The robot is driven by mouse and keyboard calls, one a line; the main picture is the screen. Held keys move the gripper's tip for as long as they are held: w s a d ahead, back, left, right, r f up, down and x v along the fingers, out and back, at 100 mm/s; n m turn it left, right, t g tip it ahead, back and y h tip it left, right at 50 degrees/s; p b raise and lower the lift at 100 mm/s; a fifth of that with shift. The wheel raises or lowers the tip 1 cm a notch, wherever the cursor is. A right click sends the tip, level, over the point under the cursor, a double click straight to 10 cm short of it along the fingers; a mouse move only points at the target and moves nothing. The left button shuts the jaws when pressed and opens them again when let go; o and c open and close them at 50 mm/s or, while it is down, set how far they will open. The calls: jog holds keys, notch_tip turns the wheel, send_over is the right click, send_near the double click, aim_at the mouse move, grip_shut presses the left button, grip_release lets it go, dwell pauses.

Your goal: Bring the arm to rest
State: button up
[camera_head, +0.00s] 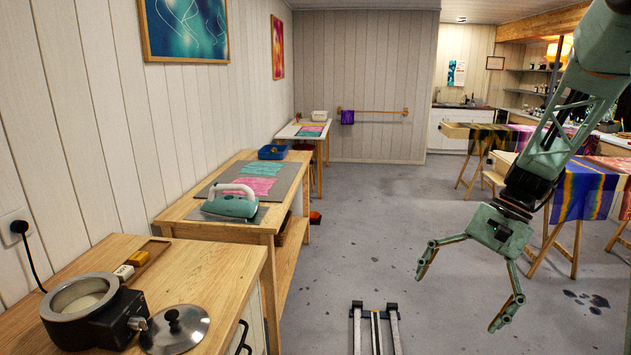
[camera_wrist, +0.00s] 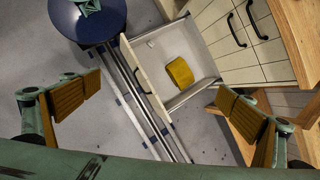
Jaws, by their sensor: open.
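My gripper (camera_head: 460,300) hangs from my arm at the right of the head view, over the grey floor. Its two fingers are spread wide with nothing between them. In the wrist view my gripper (camera_wrist: 160,92) shows its wooden finger pads far apart, one at each side. The space between them looks down on the floor and a pulled-out drawer, well beyond the fingertips. My arm is bent, with the gripper pointing down, and touches nothing that I can see.
The open drawer (camera_wrist: 155,85) holds a yellow block (camera_wrist: 180,72). A wax pot (camera_head: 80,308) and a lid (camera_head: 175,330) stand on the near-left counter. An iron (camera_head: 231,202) rests on the bench behind. Draped silks (camera_head: 585,187) hang at right. The middle floor is clear.

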jog(key=s+a+r+n+t+h, duration=0.1)
jog(key=s+a+r+n+h, duration=0.15)
jog(key=s+a+r, duration=0.5)
jog(key=s+a+r+n+t+h, duration=0.2)
jog(key=s+r+n, duration=0.1)
jog(key=s+r, duration=0.9)
jog(key=s+a+n+t, duration=0.1)
jog(key=s+n+t, duration=0.1)
jog(key=s, duration=1.1)
jog(key=shift+a+r+n+t+h, duration=0.2)
jog(key=shift+n+t+h, duration=0.1)
jog(key=shift+n+h, duration=0.05)
